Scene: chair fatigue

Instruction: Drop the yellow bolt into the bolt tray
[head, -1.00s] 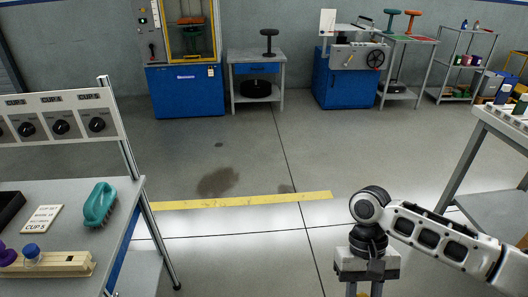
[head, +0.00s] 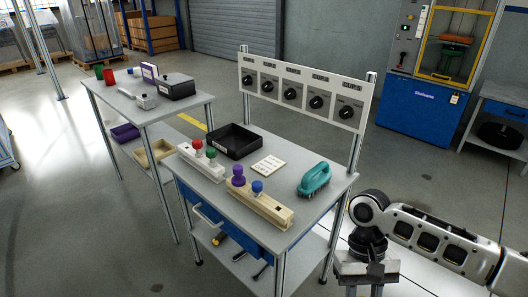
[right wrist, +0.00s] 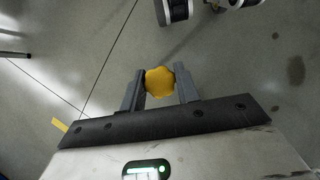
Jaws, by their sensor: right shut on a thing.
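The yellow bolt (right wrist: 159,81), with a lobed knob-like head, sits between the two fingers of my right gripper (right wrist: 160,90) in the right wrist view. The fingers are shut on it, over the floor. In the head view my right gripper (head: 366,284) hangs at the lower right, beside the bench's right end; the bolt does not show there. A black open tray (head: 235,153) with a small white label stands at the back left of the bench top (head: 275,146); I cannot read the label. My left gripper is not in view.
The bench also holds a teal brush (head: 314,179), a white card (head: 267,165) and two blocks with coloured knobs, the nearer one wooden (head: 262,208). A panel with several dials (head: 303,90) rises behind. Another table (head: 150,108) stands at the left.

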